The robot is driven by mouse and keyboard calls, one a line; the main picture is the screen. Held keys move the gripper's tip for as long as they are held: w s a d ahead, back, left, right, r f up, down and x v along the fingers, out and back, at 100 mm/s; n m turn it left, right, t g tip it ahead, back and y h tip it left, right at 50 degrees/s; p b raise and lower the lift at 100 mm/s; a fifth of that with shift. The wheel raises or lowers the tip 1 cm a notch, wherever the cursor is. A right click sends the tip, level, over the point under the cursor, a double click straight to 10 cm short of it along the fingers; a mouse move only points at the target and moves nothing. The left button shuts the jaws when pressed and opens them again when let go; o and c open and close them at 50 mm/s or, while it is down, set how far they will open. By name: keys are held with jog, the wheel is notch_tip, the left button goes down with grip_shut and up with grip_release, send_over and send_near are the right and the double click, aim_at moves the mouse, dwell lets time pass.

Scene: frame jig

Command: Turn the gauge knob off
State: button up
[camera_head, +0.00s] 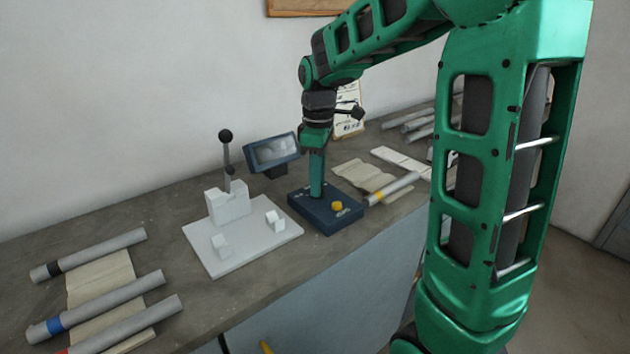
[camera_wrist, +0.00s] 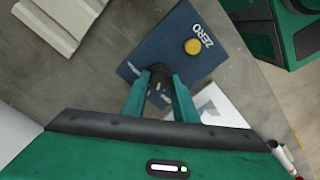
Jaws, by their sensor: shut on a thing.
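The gauge is a dark blue box (camera_head: 345,213) with a yellow button (camera_head: 337,206), standing on the bench. In the wrist view the box (camera_wrist: 150,50) carries the word ZERO beside the yellow button (camera_wrist: 192,46). My gripper (camera_head: 316,190) points straight down onto the left part of the box. In the wrist view its two fingers (camera_wrist: 160,78) are closed on either side of a dark round knob (camera_wrist: 158,82). The fingers hide the knob in the head view, and its pointer and marks cannot be read. A tilted display (camera_head: 272,151) stands behind the box.
A white jig plate (camera_head: 258,251) with blocks and a black-knobbed lever (camera_head: 226,150) stands left of the box. Grey tubes (camera_head: 95,300) lie at the front left. More tubes and paper sheets (camera_head: 360,174) lie to the right. The bench's front edge is close.

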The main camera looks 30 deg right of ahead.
jog(key=n, duration=0.5)
jog(key=shift+w+r+n, duration=0.1)
jog(key=shift+w+n, duration=0.05)
jog(key=shift+n, duration=0.25)
jog(key=shift+d, duration=0.1)
dwell(0.3)
jog(key=o, duration=0.9)
jog(key=shift+o, duration=0.6)
notch_tip(320, 180, up, 11)
jog(key=shift+f, duration=0.2)
